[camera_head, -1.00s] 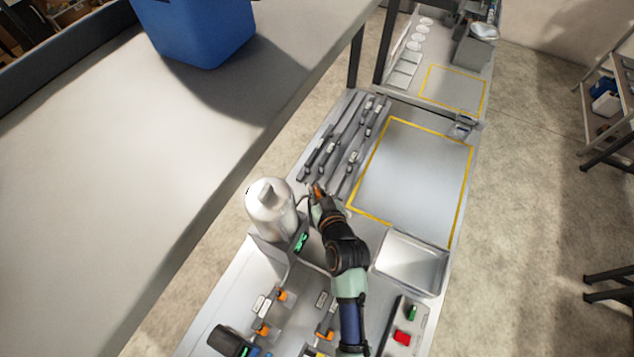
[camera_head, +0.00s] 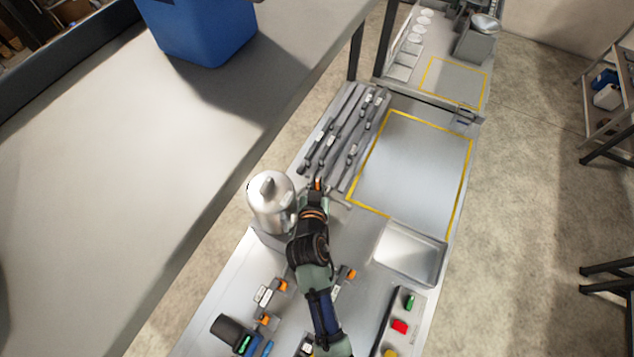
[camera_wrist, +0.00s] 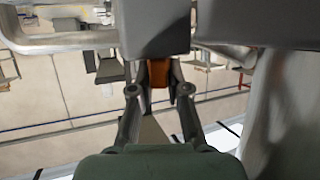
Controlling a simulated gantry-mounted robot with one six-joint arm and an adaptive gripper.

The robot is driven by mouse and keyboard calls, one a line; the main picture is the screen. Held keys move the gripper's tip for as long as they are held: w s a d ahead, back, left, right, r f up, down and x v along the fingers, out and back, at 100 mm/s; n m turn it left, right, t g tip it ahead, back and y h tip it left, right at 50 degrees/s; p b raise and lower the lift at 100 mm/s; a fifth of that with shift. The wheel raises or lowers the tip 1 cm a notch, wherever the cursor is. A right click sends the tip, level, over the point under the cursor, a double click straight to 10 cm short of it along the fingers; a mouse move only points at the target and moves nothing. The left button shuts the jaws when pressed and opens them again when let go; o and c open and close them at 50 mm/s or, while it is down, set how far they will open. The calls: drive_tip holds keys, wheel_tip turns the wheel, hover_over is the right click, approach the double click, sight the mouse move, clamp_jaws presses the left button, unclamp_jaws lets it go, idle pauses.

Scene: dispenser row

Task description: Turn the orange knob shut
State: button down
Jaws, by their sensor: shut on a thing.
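The orange knob (camera_head: 318,184) is a small spot at the tip of my gripper (camera_head: 317,190), just right of a silver tank (camera_head: 268,205). In the wrist view the knob (camera_wrist: 158,74) shows between the two fingertips of my gripper (camera_wrist: 160,92), which is shut on it. A grey block hangs above the knob there and hides its top. The angle of the knob on its valve cannot be made out.
Grey pipes (camera_wrist: 65,42) run beside the fingers in the wrist view. Other orange-handled valves (camera_head: 282,286) stand nearer the bottom. A shallow metal tray (camera_head: 410,252) and a yellow-outlined bare area (camera_head: 415,170) lie to the right. Red and green buttons (camera_head: 400,326) sit bottom right.

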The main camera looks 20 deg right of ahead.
drive_tip(key=shift+f, duration=0.1)
drive_tip(key=c, duration=1.1)
unclamp_jaws()
drive_tip(key=shift+c, duration=0.2)
drive_tip(key=shift+s, duration=0.1)
drive_tip(key=v, duration=1.2)
drive_tip(key=shift+c, duration=0.3)
